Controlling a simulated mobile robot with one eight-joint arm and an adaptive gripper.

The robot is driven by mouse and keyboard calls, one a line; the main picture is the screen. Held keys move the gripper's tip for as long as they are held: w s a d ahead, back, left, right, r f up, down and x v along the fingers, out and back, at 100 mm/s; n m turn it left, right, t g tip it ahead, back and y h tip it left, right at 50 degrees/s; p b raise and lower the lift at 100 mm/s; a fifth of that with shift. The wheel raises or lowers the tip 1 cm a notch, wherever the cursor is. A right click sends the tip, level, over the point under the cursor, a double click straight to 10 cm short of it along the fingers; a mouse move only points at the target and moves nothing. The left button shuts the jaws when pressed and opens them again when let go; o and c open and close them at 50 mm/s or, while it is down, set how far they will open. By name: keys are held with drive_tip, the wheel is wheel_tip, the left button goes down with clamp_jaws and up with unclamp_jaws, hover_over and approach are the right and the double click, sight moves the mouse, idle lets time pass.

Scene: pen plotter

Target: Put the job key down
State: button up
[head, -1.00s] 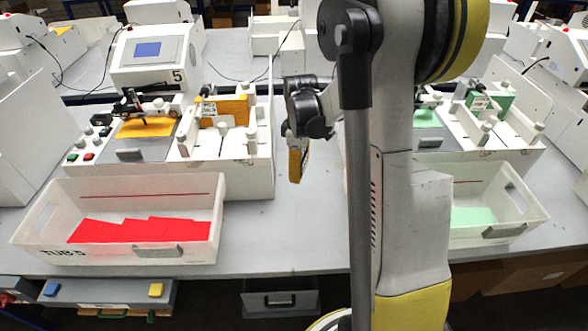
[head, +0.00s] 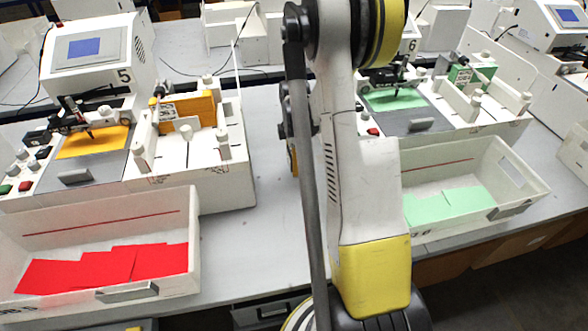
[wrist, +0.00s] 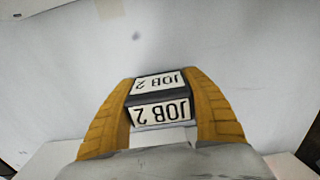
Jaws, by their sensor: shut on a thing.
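The job key (wrist: 160,112) is a small dark block with white labels reading "JOB 2", upside down in the wrist view. My gripper (wrist: 160,82) is shut on it, with a ribbed yellow-orange finger on each side. In the head view my own arm mostly hides my gripper, and only a sliver of a yellow finger shows beside the arm's left edge. The key cannot be made out there. It is held over the grey table (head: 262,190), in the gap between stations 5 and 6. Its height above the table is unclear.
Plotter station 5 (head: 215,165) with yellow sheets stands left, and a tub of red sheets (head: 150,210) in front of it. Plotter station 6 (head: 480,130) with green sheets stands right, behind a tub of green sheets (head: 525,180). A bare table strip lies between the stations.

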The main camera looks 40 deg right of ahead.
wheel_tip(320, 180, down, 2)
drive_tip(key=shift+f, duration=0.1)
drive_tip(key=o, duration=1.1)
drive_tip(key=shift+b, duration=0.3)
